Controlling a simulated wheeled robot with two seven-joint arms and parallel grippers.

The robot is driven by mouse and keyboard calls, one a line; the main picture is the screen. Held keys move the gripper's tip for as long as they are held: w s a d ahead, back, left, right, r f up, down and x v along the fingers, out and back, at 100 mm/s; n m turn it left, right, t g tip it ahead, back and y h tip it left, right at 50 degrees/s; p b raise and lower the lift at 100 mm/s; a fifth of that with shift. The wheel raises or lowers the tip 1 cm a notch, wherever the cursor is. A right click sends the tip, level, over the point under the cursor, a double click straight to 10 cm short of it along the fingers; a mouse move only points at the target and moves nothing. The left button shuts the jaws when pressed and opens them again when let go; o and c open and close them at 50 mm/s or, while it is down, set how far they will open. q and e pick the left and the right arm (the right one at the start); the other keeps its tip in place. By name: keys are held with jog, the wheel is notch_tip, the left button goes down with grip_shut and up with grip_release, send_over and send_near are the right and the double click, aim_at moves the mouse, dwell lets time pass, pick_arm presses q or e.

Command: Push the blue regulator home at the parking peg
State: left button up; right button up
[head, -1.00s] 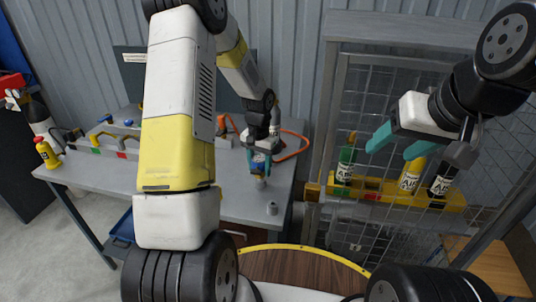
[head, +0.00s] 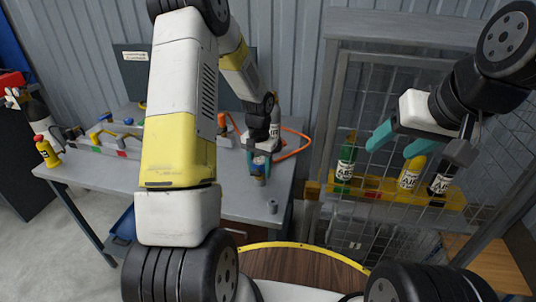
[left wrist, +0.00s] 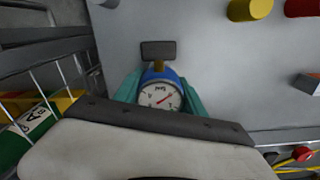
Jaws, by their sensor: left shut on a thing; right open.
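My left gripper (head: 261,160) is shut on the blue regulator (head: 258,171), over the right part of the grey bench. In the left wrist view the regulator (left wrist: 163,75) sits between the teal fingers, its round white gauge facing the camera. A brown stem and dark grey block show beyond it. A short grey peg (head: 272,206) stands near the bench's front right corner, apart from the regulator and slightly right of it. Whether it is the parking peg I cannot tell. My right gripper (head: 395,142) is open and empty before the mesh rack.
The yellow rack (head: 398,190) holds green, yellow and black bottles at right. An orange hose (head: 296,150) curves behind my left gripper. Yellow (left wrist: 250,9) and red cylinders show in the wrist view.

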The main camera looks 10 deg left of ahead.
pick_arm(q)
jog(key=o, duration=1.5)
jog(key=r, duration=0.9)
jog(key=shift+s+r, duration=0.2)
jog(key=shift+r, duration=0.05)
jog(key=s+r+n+t, duration=0.1)
jog(key=s+r+t, duration=0.1)
jog(key=s+r, duration=0.5)
jog(key=s+r+n+t, duration=0.1)
jog(key=s+r, duration=0.4)
jog(key=r, duration=0.5)
jog(key=s+r+t, duration=0.1)
jog(key=s, duration=0.3)
jog(key=s+d+r+t+h, duration=0.1)
jog(key=s, duration=0.3)
jog(key=s+d+r+t+h, duration=0.1)
jog(key=s, duration=0.3)
jog(key=shift+d+r+n, duration=0.1)
jog(key=shift+r+n, duration=0.3)
